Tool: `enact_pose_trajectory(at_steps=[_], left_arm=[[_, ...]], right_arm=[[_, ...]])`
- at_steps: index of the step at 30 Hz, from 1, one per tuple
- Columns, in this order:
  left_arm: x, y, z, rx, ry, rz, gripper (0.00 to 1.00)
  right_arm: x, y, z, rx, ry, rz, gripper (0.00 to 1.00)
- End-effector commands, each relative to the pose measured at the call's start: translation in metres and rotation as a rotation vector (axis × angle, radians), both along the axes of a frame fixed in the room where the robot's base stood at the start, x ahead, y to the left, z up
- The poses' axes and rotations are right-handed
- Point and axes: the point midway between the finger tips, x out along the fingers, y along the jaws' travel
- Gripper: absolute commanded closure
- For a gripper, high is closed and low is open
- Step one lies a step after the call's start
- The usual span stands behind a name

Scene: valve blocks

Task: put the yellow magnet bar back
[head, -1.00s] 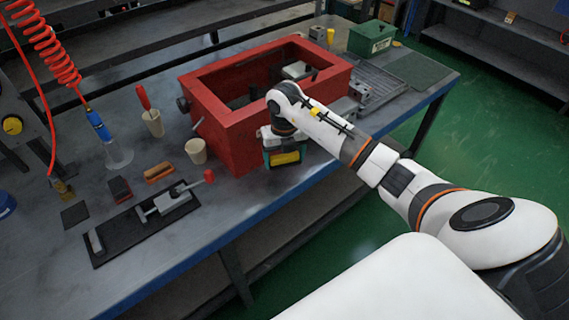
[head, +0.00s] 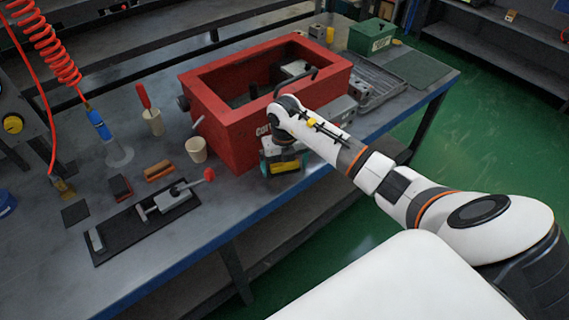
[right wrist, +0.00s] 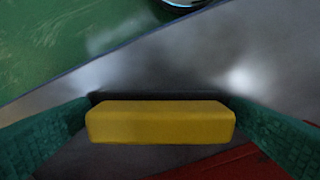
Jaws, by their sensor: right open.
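The yellow magnet bar (head: 286,168) is at the near side of the red box, by the front edge of the bench. In the right wrist view the yellow bar (right wrist: 160,123) lies across the middle, with a dark strip behind its upper edge. My right gripper (head: 284,165) is open around the bar, one green finger near each end. The fingers also show in the right wrist view (right wrist: 160,130); whether they touch the bar I cannot tell. What the bar rests on is hidden in the head view. My left gripper is not in view.
The red box (head: 232,131) stands close behind my right gripper. A cup (head: 196,150), a brush (head: 159,171) and a clamp tool on a dark mat (head: 105,250) lie to the left. A green box (head: 371,38) stands at the back right.

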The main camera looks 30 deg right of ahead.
Motion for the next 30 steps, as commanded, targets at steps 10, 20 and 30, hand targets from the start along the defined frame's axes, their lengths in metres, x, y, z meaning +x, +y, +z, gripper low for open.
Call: enact_pose_trajectory(at_steps=[10,20,30], left_arm=[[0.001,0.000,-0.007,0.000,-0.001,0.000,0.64],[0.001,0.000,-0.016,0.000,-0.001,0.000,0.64],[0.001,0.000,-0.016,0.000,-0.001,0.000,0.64]], right_arm=[[0.001,-0.001,0.050,-0.002,-0.006,0.002,0.00],[0.001,0.000,0.111,0.000,-0.003,0.000,0.00],[0.000,0.000,0.123,0.000,0.001,0.000,0.00]])
